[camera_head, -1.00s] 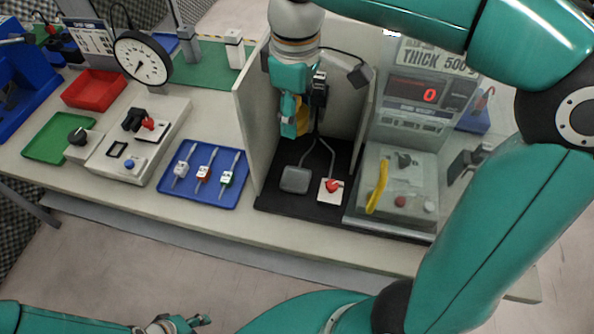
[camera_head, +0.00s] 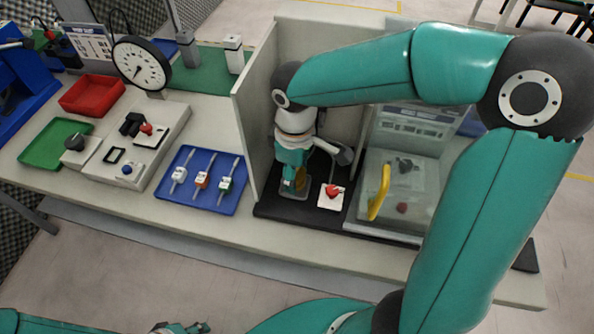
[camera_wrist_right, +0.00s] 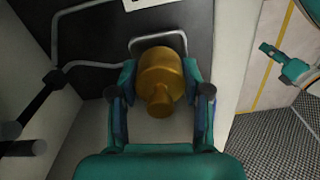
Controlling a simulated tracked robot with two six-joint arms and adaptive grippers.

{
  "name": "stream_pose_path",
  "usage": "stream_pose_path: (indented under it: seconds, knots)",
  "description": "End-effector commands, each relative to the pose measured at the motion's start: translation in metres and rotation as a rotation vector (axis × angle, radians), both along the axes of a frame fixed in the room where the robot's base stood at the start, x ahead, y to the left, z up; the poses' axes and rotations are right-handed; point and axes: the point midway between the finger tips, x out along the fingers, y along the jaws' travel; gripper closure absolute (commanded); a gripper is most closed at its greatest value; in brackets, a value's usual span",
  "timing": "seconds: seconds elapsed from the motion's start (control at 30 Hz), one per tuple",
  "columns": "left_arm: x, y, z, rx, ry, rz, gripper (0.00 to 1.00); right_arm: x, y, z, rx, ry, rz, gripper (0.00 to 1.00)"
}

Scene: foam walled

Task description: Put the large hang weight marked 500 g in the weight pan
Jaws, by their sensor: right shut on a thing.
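My right gripper (camera_head: 294,183) is low inside the walled bay and shut on a brass hang weight (camera_head: 300,181). In the right wrist view the weight (camera_wrist_right: 161,75) sits between the two fingers, its narrow neck toward the camera. No 500 g mark is legible on it. The grey square weight pan (camera_head: 285,191) is directly beneath, mostly hidden by the gripper; its rim shows in the wrist view (camera_wrist_right: 158,38). I cannot tell whether the weight touches the pan. My left gripper (camera_head: 182,328) is at the bottom edge, partly cut off; its jaw state is unclear.
A white plate with a red knob (camera_head: 332,192) lies right of the pan. The bay's left wall (camera_head: 250,125) stands close to the gripper. A clear case with a yellow handle (camera_head: 380,190) is at right, and a blue tray (camera_head: 203,205) with several tools at left.

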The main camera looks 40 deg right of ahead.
Motion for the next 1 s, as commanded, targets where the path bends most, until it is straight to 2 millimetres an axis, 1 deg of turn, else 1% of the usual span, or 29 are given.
stream_pose_path:
  seconds: [0.27,0.67,0.8,0.83,0.97,1.0]
  knots:
    - [0.000,0.000,0.000,0.000,0.000,0.000,0.60,0.001,0.000,-0.001,0.000,-0.004,0.000,1.00]
    - [0.000,0.000,-0.011,0.000,0.000,0.000,0.60,0.001,0.000,-0.013,0.000,-0.004,0.000,1.00]
    - [0.000,0.000,-0.010,0.000,0.000,0.000,0.60,0.001,0.000,-0.012,0.000,-0.004,0.000,1.00]
    - [0.000,0.000,-0.010,0.000,0.000,0.000,0.60,0.000,0.000,-0.013,0.000,-0.002,0.000,0.49]
    - [0.000,0.000,-0.010,0.000,0.000,0.000,0.60,0.000,0.000,-0.013,0.000,-0.002,0.000,0.27]
    - [0.000,0.000,-0.010,0.000,0.000,0.000,0.60,0.000,0.000,-0.013,0.000,-0.002,0.000,0.27]
